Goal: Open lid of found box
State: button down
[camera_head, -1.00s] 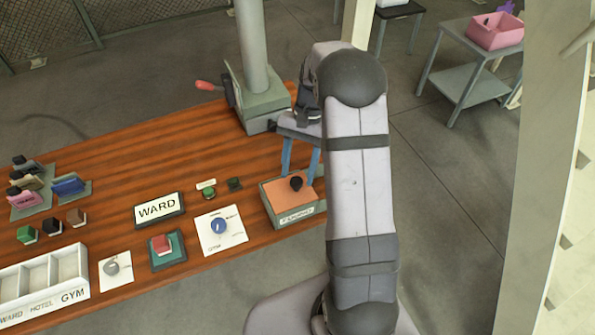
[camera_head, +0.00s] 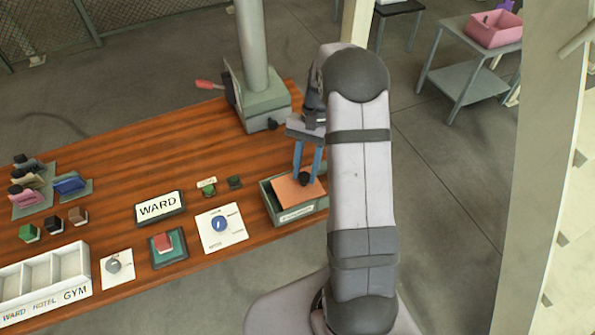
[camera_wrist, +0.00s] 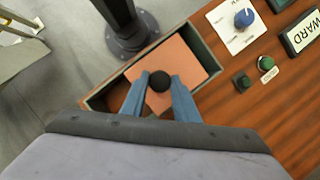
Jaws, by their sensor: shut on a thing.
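The found box (camera_head: 296,213) is a small green box with a pale label on its front, at the right end of the wooden table. Its orange lid (camera_head: 290,192) has a black knob (camera_head: 305,179). My gripper (camera_head: 308,172) points down with its blue fingers shut on the knob. The lid is out of line with the box, and dark green interior shows along the box's left side. In the wrist view, the lid (camera_wrist: 187,62) lies between the box walls, with an open gap on the left, and the fingers (camera_wrist: 160,88) flank the knob (camera_wrist: 159,80). Whether the lid is raised is unclear.
A grey post on a green base (camera_head: 266,108) stands behind the box. A white card with a blue dial (camera_head: 219,225), a WARD sign (camera_head: 159,206) and small green buttons (camera_head: 208,188) lie to the left. The table's front edge is close to the box.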

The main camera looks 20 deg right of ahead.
jog(key=d, duration=0.8)
jog(key=shift+p, duration=0.4)
jog(key=shift+w+r, duration=0.1)
jog(key=c, duration=1.4)
grip_release()
jog(key=shift+b+v, duration=1.3)
jog(key=shift+v, duration=2.35)
